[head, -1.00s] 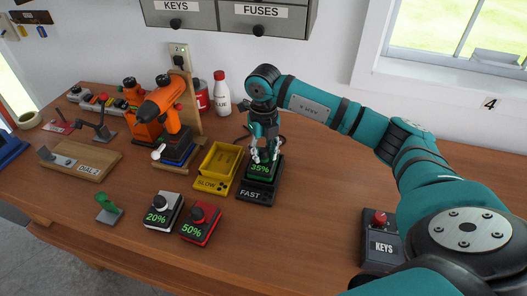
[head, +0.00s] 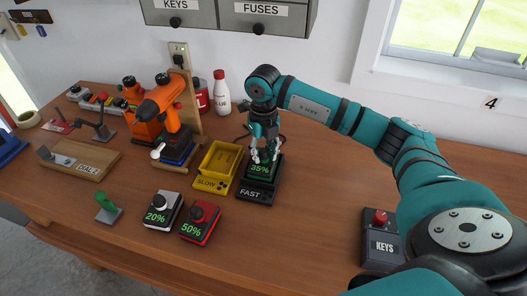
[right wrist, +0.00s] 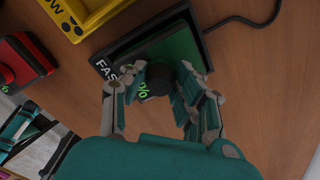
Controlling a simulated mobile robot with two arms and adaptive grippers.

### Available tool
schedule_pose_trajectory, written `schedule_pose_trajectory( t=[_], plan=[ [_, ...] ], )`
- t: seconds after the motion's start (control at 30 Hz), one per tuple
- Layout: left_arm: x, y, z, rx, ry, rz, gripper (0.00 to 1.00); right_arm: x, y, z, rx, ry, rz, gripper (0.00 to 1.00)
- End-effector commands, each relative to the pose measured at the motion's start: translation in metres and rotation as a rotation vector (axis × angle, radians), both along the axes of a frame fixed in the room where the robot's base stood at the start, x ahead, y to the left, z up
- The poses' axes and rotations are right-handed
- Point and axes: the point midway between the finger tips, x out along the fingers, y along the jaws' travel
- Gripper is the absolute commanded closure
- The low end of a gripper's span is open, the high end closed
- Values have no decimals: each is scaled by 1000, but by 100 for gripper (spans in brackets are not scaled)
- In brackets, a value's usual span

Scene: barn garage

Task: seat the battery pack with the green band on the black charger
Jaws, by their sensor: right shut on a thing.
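The battery pack with the green band (head: 261,169) shows "35%" and sits in the black charger (head: 257,191) labelled FAST. In the right wrist view the pack's green top (right wrist: 177,52) lies within the rim of the black charger (right wrist: 133,42). My right gripper (head: 264,157) is above the pack, shut on its dark round knob (right wrist: 158,80). The fingers hide part of the pack, so I cannot tell whether it is fully down.
A yellow charger (head: 217,167) labelled SLOW stands empty just left. Battery packs marked 20% (head: 162,210) and 50% (head: 201,221) stand in front. An orange drill (head: 166,112) is at the back left. A KEYS box (head: 382,240) stands right; bare tabletop lies between.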

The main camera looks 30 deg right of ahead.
Motion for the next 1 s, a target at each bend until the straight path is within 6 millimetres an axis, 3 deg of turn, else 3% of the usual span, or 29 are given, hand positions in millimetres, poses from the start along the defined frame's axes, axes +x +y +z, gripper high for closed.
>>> schedule_pose_trajectory(
  t=[0.2,0.23,0.43,0.63,0.83,1.0],
  plan=[
    [0,0,-2,0,0,0,60,0,0,-3,0,-1,-1,100],
    [0,0,-2,0,0,0,60,0,0,-2,0,-1,-1,69],
    [0,0,-2,0,0,0,60,0,0,-2,0,-1,-1,43],
    [0,0,-2,-1,0,-1,60,0,0,-3,-1,1,0,42],
    [0,-1,-2,-1,0,-1,60,0,0,-3,0,1,0,16],
    [0,-1,-2,-1,-1,-1,60,0,0,-3,0,0,0,16]
  ],
)
